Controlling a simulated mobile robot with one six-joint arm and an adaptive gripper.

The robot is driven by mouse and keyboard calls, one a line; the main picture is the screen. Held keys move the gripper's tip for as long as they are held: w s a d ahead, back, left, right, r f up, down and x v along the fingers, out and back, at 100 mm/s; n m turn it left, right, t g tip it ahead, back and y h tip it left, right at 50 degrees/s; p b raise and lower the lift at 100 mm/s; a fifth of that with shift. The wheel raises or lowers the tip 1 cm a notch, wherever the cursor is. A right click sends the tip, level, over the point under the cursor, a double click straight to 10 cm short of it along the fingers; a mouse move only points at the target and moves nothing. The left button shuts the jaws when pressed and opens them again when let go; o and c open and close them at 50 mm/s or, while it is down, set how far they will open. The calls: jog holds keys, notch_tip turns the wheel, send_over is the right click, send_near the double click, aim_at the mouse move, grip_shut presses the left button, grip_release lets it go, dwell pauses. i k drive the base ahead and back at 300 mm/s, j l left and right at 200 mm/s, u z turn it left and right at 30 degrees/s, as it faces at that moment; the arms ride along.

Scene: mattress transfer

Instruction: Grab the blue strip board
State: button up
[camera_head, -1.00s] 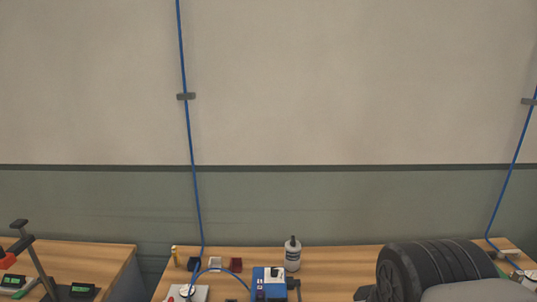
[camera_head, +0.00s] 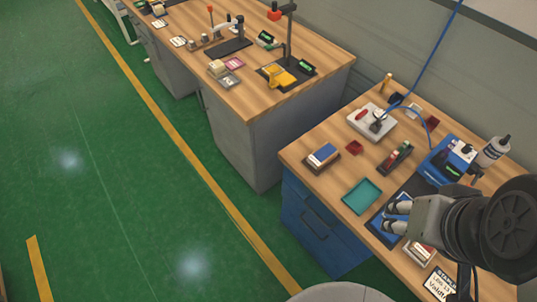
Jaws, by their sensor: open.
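A small block with a blue and white top (camera_head: 322,153) lies in a shallow dark holder near the left edge of the right workbench. A flat bright-blue piece (camera_head: 378,229) lies farther right, partly hidden under my gripper. I cannot tell for sure which of these is the blue strip board. My gripper (camera_head: 389,216) is open, its two grey fingers apart and pointing left over the bright-blue piece. Nothing shows between the fingers. I cannot tell how high they are above it.
A teal tray (camera_head: 362,196) sits left of my gripper. A white device (camera_head: 371,122), a blue machine (camera_head: 440,162) and a bottle (camera_head: 494,151) stand farther back. A second workbench (camera_head: 250,100) holds several tools. Green floor (camera_head: 130,200) is open at left.

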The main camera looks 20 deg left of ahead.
aim_at(320, 158)
jog(key=u, duration=0.45)
jog(key=i+j+z, duration=0.15)
jog(key=i+j, duration=0.3)
jog(key=i+j+z, duration=0.2)
jog(key=i+j, duration=0.15)
jog(key=j, duration=0.25)
